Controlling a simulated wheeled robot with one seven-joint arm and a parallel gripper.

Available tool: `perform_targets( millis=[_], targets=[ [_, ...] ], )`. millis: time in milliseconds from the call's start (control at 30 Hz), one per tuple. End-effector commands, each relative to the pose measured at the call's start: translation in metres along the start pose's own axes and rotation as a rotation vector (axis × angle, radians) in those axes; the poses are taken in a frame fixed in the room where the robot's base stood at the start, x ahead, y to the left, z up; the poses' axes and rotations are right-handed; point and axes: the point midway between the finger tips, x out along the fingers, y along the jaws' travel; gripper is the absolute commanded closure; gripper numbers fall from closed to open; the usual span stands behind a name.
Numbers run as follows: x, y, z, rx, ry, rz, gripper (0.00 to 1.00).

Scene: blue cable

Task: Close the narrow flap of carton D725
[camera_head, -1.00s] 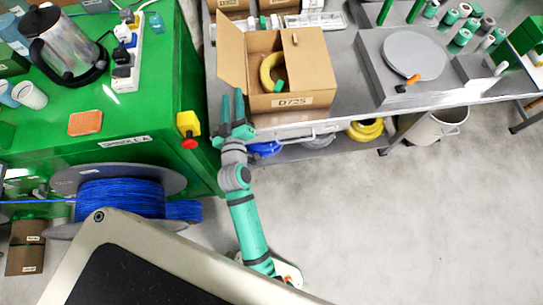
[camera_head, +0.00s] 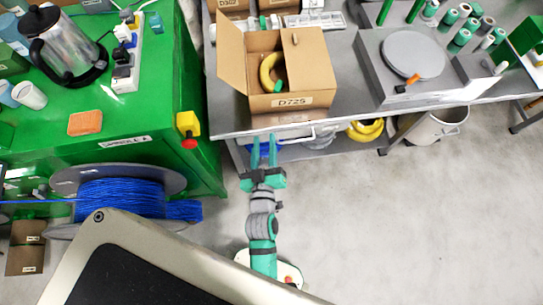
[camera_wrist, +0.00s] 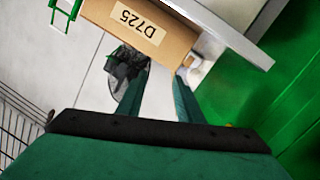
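Carton D725 (camera_head: 325,86) stands open on the grey bench, its label facing the front edge. A flap (camera_head: 232,58) stands out at its left, and a broad flap (camera_head: 308,56) shows at its right. I cannot tell surely which is the narrow flap. A yellow coil (camera_head: 268,70) with a green piece lies inside. My gripper (camera_head: 264,146) is in front of the bench edge, below the carton in the picture, apart from it, with two parallel fingers spread and nothing between them. The wrist view shows the carton's labelled side (camera_wrist: 110,14) beyond my open fingers (camera_wrist: 162,85); its flaps are hidden there.
The green workbench (camera_head: 150,115) is at the left, with a red button on a yellow box (camera_head: 188,126) at its edge. A blue cable reel (camera_head: 120,190) stands below. A scale (camera_head: 412,55) is right of the carton. A bin (camera_head: 432,130) is under the bench; floor at right is clear.

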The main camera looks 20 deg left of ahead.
Motion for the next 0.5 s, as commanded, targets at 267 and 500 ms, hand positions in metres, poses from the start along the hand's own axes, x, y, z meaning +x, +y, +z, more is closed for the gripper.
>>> perform_targets(
  millis=[267, 500],
  targets=[
    [-0.033, 0.013, 0.015, 0.052, -0.031, 0.024, 0.67],
    [-0.042, 0.016, 0.018, 0.068, -0.039, 0.032, 0.67]
  ],
)
